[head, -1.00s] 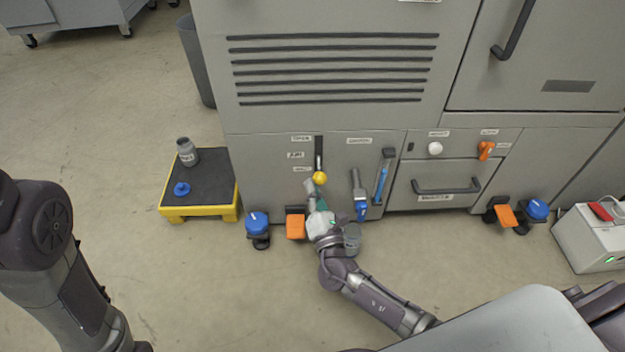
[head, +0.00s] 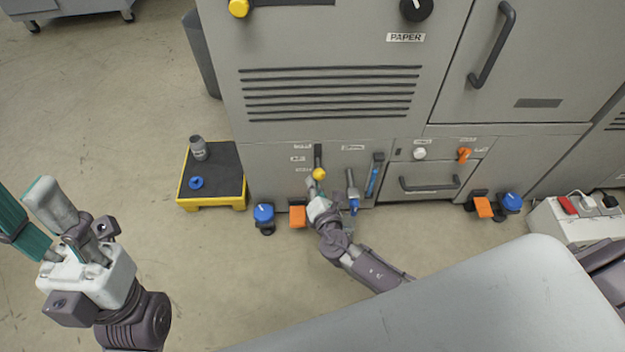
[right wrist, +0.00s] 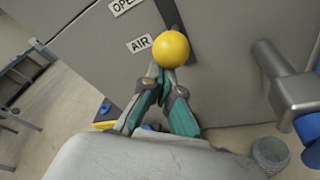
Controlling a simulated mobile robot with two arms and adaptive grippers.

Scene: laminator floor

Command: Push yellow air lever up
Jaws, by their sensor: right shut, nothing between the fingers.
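The yellow air lever is a dark bar with a yellow ball knob (head: 319,174) at its lower end, on the grey machine's lower front panel. It hangs down below the labels. In the right wrist view the knob (right wrist: 171,49) is large, beside the "AIR" label. My right gripper (head: 312,183) is shut and empty, with its fingertips just under the knob; it also shows in the right wrist view (right wrist: 160,72). I cannot tell whether the tips touch the knob. My left gripper (head: 20,190) is raised at the left, open and empty, far from the lever.
Right of the lever are a grey handle with a blue end (head: 353,205) and a blue lever (head: 374,180). Blue (head: 264,213) and orange (head: 298,216) pedals stand on the floor below. A black-topped yellow platform (head: 225,165) holds a grey bottle (head: 199,149).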

